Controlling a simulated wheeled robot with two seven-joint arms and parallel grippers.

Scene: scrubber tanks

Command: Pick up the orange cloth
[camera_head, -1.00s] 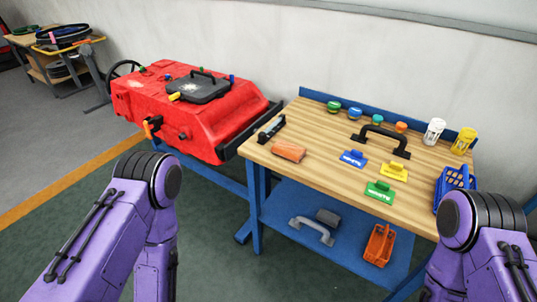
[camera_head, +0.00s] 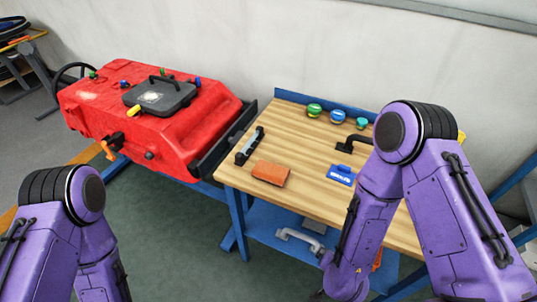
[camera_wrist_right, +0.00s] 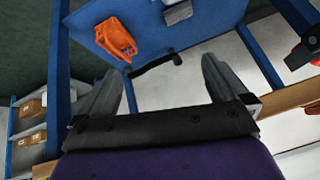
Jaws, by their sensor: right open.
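The orange cloth (camera_head: 271,173) looks like a folded, block-shaped piece. It lies flat on the wooden tabletop, near the left front edge, in the head view. My right gripper (camera_wrist_right: 160,66) is open and empty in the right wrist view, with its fingers wide apart and the blue lower shelf beyond them. In the head view my right arm hangs over the right part of the table, and its gripper is out of sight. The cloth is apart from this arm. My left arm is at the lower left, with its gripper out of frame.
An orange basket (camera_wrist_right: 117,38) is on the lower shelf. My right arm covers the bench's right side.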

